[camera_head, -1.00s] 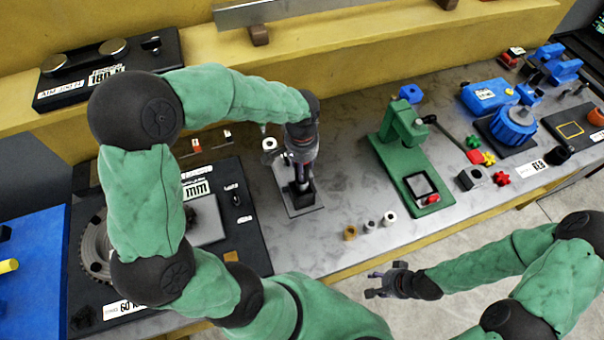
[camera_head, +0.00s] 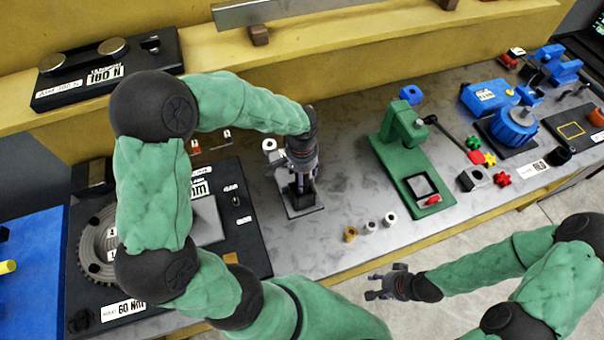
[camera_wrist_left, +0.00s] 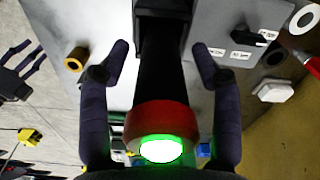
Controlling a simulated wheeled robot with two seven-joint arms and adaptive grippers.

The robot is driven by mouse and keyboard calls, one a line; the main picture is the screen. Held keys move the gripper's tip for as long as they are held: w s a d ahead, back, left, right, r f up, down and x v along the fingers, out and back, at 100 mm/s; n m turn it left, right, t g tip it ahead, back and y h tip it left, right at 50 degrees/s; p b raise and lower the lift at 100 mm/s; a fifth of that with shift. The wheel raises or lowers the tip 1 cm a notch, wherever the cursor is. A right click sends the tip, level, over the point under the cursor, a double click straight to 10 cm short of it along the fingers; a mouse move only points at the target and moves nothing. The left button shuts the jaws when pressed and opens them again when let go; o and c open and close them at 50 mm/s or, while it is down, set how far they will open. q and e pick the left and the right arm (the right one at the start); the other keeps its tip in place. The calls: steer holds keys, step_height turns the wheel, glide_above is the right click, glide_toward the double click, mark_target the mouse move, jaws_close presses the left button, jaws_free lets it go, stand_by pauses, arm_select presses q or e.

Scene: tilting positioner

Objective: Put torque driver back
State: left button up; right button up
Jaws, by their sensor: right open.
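The torque driver (camera_wrist_left: 160,115) shows in the left wrist view, with a black body, a red collar and a green glowing end. Its far end goes into a black holder (camera_wrist_left: 162,8); in the head view this holder (camera_head: 304,206) stands on a small plate on the bench. My left gripper (camera_head: 298,180) is over the holder. In the left wrist view its two fingers (camera_wrist_left: 160,62) stand apart on either side of the driver, with gaps on both sides. In the head view the gripper mostly hides the driver. My right gripper (camera_head: 370,285) is open and empty in front of the bench.
A green press (camera_head: 405,150) stands right of the holder. Several small bushings (camera_head: 370,227) lie near the front edge. A black board with a toothed ring (camera_head: 92,245) is at left. Blue devices (camera_head: 513,125) stand farther right. Bare bench lies between holder and press.

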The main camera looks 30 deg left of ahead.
arm_select(q)
steer(key=shift+w+r, duration=0.1)
steer(key=shift+r, duration=0.45)
step_height(320, 180, up, 11)
steer(key=shift+r+p, duration=0.1)
steer(key=shift+p, duration=0.8)
